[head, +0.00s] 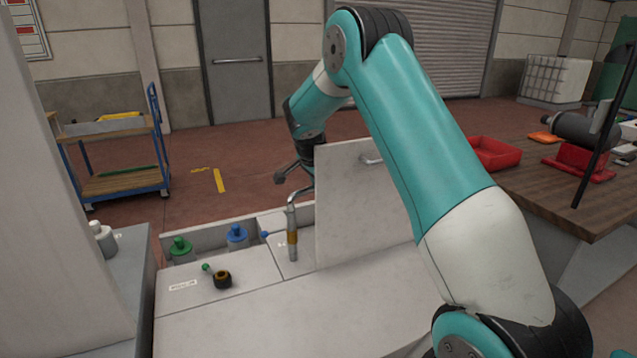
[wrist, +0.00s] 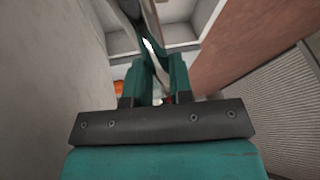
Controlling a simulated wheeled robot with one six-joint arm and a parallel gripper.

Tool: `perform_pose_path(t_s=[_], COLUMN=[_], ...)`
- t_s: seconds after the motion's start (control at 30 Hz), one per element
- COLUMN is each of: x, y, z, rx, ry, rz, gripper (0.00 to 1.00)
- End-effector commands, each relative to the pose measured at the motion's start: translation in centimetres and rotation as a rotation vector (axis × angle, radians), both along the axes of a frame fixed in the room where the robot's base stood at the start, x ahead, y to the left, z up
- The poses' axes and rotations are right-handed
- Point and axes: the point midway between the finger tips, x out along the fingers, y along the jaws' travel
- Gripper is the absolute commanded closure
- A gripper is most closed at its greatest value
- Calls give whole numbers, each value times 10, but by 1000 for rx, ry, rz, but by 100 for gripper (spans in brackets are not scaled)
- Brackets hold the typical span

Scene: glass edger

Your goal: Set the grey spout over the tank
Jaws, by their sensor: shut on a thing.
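The grey spout (head: 291,218) rises from the white machine top, with a brass-coloured collar near its foot. It bends near my gripper (head: 305,170), and a dark end points left. My gripper is shut on the spout's upper part; fingers and spout overlap there, so the exact contact is unclear. In the wrist view the spout (wrist: 154,35) runs between the teal fingers of my gripper (wrist: 162,75). The open trough with a pale back wall (head: 205,234), behind and left of the spout, looks like the tank. Its inside is largely hidden.
A raised white lid (head: 345,215) with a handle stands close right of the spout. A blue-capped bottle (head: 237,237) and a green-capped bottle (head: 180,250) stand in the trough. A wooden bench (head: 530,190) is at right.

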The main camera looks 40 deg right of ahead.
Motion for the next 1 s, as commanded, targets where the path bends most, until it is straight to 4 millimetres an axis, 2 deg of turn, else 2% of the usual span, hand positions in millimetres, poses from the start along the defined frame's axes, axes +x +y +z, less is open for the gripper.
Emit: perform_pose_path(t_s=[0.53, 0.57, 0.63, 0.67, 1.0], x=[-2, -2, -2, -2, -1], y=[-1, -1, -1, 0, 0], z=[1, 1, 1, 1, 4], rx=[-2, -2, -2, -1, -1], ry=[-1, -1, 0, 0, -2], rz=[-23, -23, -22, -22, -20], gripper=[100, 72, 56, 54, 54])
